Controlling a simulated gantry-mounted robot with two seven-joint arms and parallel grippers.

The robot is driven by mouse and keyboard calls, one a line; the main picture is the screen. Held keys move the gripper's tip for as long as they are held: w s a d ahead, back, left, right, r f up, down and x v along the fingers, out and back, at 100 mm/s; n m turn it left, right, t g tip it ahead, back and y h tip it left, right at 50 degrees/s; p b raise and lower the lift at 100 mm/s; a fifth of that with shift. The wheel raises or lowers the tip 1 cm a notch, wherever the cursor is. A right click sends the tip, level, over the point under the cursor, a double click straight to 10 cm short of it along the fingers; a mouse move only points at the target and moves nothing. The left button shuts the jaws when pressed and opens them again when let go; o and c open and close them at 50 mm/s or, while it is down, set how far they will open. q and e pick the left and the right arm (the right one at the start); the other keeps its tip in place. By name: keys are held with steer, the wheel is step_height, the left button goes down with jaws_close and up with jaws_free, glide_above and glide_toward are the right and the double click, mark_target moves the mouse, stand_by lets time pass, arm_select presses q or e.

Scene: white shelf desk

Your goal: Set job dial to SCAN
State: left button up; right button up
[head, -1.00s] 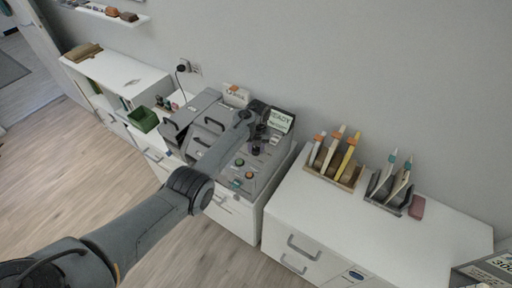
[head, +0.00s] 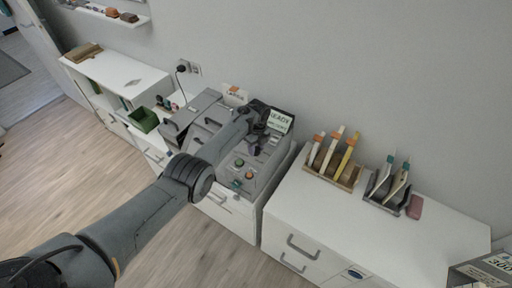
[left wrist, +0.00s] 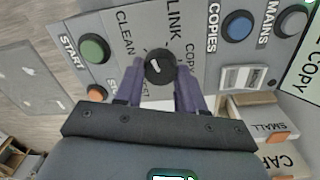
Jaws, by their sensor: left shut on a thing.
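The job dial (left wrist: 160,66) is a round black knob with a white mark on the grey machine panel, in the left wrist view. The words CLEAN, LINK and COPY show around it; another label is partly hidden by a finger. I cannot tell surely which word the white mark points to. My left gripper (left wrist: 160,80) has its two purple fingers on either side of the dial, shut on it. In the head view my left gripper (head: 256,146) is at the machine (head: 238,170), and the dial is hidden there. My right gripper is not in view.
A green START button (left wrist: 93,50), an orange button (left wrist: 97,92) and a blue COPIES button (left wrist: 238,27) lie around the dial. A lit display (head: 279,121) stands behind the panel. Holders with upright tools (head: 335,160) stand on the white cabinet to the right.

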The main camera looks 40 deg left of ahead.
arm_select(q)
steer(key=n, duration=0.5)
steer(key=shift+w+n, duration=0.1)
steer(key=shift+n, duration=0.2)
steer(key=n, duration=0.4)
steer(key=shift+h+p, duration=0.3)
steer(key=n+p, duration=0.1)
steer(key=n, duration=0.4)
steer(key=shift+a+n, duration=0.15)
steer(key=shift+n, duration=0.25)
steer(key=n, duration=0.4)
steer(key=shift+n+t+p, duration=0.3)
steer(key=shift+p, duration=0.05)
steer(key=n, duration=0.4)
steer(key=shift+a+n+p, duration=0.1)
steer(key=shift+n+p, duration=0.2)
steer(key=n, duration=0.9)
steer(key=shift+t, duration=0.3)
steer(key=n, duration=0.4)
steer(key=shift+b, duration=0.4)
steer(key=shift+s+n, duration=0.2)
steer(key=shift+n, duration=0.1)
